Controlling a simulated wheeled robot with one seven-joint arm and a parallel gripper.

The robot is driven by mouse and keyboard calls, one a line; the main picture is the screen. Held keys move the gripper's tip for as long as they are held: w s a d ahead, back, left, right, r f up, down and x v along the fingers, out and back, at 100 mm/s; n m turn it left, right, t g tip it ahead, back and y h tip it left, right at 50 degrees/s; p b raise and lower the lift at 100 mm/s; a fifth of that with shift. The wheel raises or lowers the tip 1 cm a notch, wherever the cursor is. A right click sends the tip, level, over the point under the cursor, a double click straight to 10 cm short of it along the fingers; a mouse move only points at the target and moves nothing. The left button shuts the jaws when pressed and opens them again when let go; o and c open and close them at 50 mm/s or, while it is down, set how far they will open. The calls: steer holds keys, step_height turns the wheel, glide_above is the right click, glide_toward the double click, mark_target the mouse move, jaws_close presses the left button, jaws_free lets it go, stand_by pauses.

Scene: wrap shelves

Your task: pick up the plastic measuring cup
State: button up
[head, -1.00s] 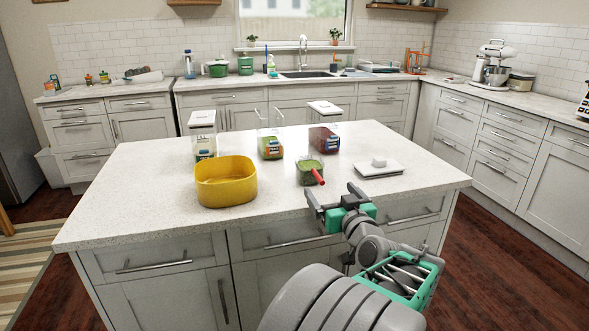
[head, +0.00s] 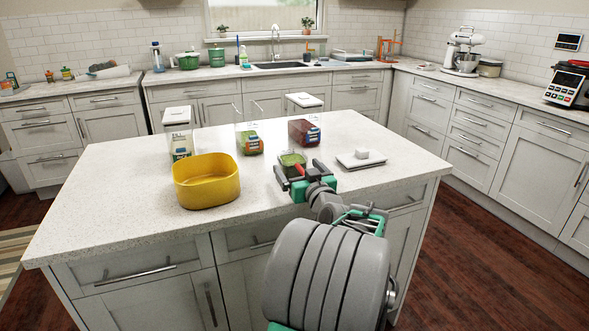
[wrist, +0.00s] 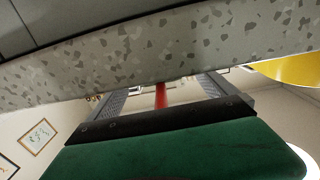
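The plastic measuring cup (head: 292,159) is a small clear cup with green contents and a red handle, standing on the island counter in the head view. My gripper (head: 299,171) is at the near side of the cup, and its fingers partly hide the handle. In the wrist view the red handle (wrist: 161,96) shows between the two spread fingers of my gripper (wrist: 163,87), with space on both sides. The gripper is open. The cup's body is hidden in the wrist view.
A yellow bowl (head: 206,192) stands left of the cup. Clear containers with green (head: 249,143) and dark red (head: 304,132) contents stand behind it, and another (head: 181,146) at the left. A white lid (head: 361,162) lies right. The island top (head: 120,205) is clear at front left.

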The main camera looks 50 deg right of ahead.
steer(key=c, duration=1.7)
